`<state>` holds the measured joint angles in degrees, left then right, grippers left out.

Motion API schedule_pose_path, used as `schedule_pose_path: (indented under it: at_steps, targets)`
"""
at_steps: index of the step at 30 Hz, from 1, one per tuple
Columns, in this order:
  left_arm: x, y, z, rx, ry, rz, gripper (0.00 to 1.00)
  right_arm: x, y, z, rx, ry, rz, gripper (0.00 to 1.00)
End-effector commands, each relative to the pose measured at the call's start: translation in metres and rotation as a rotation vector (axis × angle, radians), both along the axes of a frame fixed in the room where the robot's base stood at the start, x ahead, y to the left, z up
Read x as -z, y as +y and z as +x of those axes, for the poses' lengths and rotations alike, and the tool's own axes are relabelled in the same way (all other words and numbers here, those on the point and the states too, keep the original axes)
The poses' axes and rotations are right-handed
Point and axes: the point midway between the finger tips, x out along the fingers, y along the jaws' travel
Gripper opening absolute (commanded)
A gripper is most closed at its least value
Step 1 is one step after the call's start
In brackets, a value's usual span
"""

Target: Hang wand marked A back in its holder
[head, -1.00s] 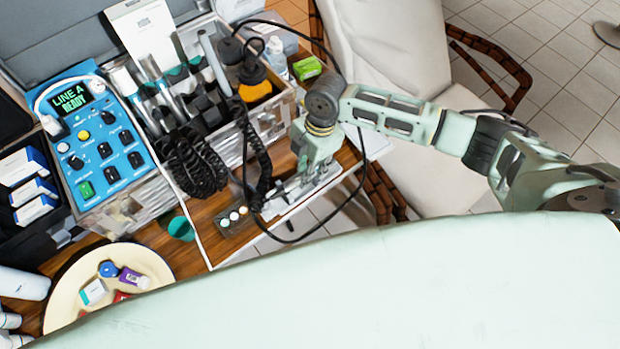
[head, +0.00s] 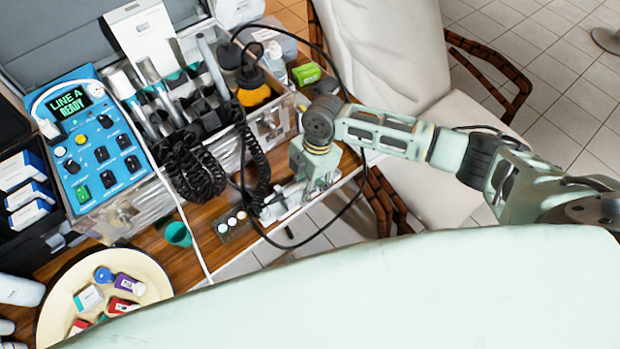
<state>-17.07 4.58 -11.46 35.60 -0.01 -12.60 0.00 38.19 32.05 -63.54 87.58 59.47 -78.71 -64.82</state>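The holder is a black rack (head: 208,112) in the open metal case, with several wands standing in its slots. No letter A is legible on any wand. My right gripper (head: 283,204) points down at the table's right edge, beside the small tray of discs. A grey, elongated piece lies at its fingertips, and a black coiled hose (head: 262,170) runs down to it from the case. I cannot tell whether this piece is a wand or part of the fingers, or whether the fingers are closed. My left gripper is out of view.
A blue control panel (head: 92,137) reads "LINE A READY". A thin black cable (head: 342,214) loops around my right gripper. A teal cup (head: 178,233), a disc tray (head: 229,224), a bottle (head: 275,62) and a green box (head: 306,73) stand nearby.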

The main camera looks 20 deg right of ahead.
Motion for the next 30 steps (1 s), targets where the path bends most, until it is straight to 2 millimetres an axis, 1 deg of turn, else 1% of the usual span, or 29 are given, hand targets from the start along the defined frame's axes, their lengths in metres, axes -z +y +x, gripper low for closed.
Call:
schedule_pose_path:
  at_steps: [1,3,7,10,12,14,30]
  targets:
    - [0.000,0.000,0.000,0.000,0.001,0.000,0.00,-0.007,0.001,0.014,0.012,-0.036,0.010,0.02]
    - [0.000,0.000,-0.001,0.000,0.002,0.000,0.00,-0.007,0.001,0.015,0.012,-0.038,0.011,0.02]
    - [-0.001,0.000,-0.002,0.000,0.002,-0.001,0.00,-0.010,0.001,0.015,0.012,-0.039,0.011,0.02]
    - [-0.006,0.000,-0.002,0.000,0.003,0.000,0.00,-0.015,0.002,0.015,0.012,-0.039,0.011,0.02]
    - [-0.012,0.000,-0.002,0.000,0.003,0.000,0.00,-0.020,0.002,0.015,0.012,-0.039,0.011,0.02]
    - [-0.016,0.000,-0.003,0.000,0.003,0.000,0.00,-0.025,0.002,0.015,0.012,-0.038,0.012,0.00]
    - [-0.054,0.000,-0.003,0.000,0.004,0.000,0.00,-0.059,0.001,0.009,0.007,-0.023,0.009,0.00]
